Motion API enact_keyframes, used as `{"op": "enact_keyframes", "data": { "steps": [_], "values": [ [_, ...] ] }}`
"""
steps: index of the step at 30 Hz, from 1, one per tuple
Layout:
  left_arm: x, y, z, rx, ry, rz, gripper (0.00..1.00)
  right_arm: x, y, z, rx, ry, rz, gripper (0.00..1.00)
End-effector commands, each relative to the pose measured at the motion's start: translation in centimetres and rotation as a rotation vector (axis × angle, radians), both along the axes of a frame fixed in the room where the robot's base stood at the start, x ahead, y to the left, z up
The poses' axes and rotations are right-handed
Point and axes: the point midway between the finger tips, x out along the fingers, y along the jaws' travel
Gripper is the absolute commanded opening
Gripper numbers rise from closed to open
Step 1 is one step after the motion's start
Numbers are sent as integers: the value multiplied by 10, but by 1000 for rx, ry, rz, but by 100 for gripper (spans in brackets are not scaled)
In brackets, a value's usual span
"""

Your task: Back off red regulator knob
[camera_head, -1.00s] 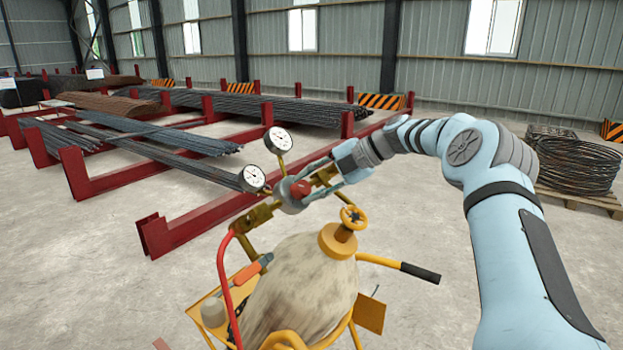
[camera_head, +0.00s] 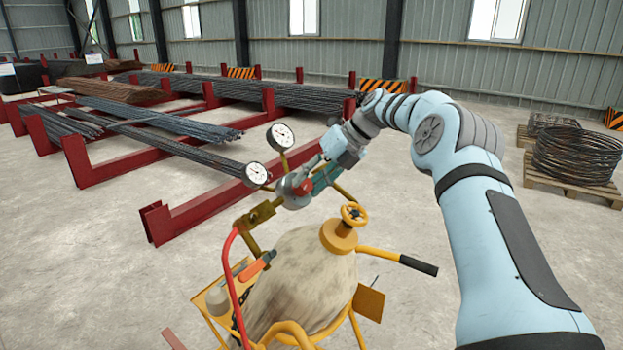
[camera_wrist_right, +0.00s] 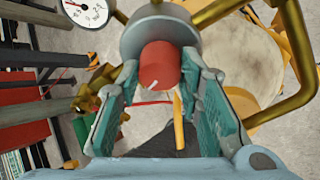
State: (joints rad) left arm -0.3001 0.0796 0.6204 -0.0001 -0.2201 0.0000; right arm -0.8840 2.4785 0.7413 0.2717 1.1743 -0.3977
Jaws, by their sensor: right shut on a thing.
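The red regulator knob (camera_head: 304,187) sits on the front of the grey regulator body (camera_head: 293,192), above the cylinder (camera_head: 303,270). It also shows as a short red cylinder with a small white mark in the right wrist view (camera_wrist_right: 158,66). My right gripper (camera_head: 311,182) reaches it from the right, and its fingers are shut on the knob. In the right wrist view the green-padded fingers (camera_wrist_right: 160,72) lie on either side of the knob. Exact pad contact is hard to see there. My left gripper is not in view.
Two white-faced gauges (camera_head: 280,136) (camera_head: 256,173) stand on the regulator beside my gripper. A yellow handwheel (camera_head: 354,214) tops the cylinder on its yellow cart, with a black-gripped handle (camera_head: 418,265). A red hose (camera_head: 230,280) hangs left. Red racks (camera_head: 180,215) hold rebar behind.

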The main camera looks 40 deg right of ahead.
Motion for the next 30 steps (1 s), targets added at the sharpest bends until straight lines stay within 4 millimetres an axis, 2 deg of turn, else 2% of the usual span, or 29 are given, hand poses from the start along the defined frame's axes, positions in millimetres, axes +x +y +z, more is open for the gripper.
{"op": "enact_keyframes", "data": {
  "steps": [12,28,29,30],
  "values": [
    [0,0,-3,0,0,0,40,-1,2,-2,-148,-39,135,5],
    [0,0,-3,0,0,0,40,-1,2,-2,-170,-45,154,5],
    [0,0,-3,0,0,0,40,-1,2,-2,-170,-45,154,35],
    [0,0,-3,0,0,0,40,-1,2,-2,-169,-44,153,41]
  ]
}}
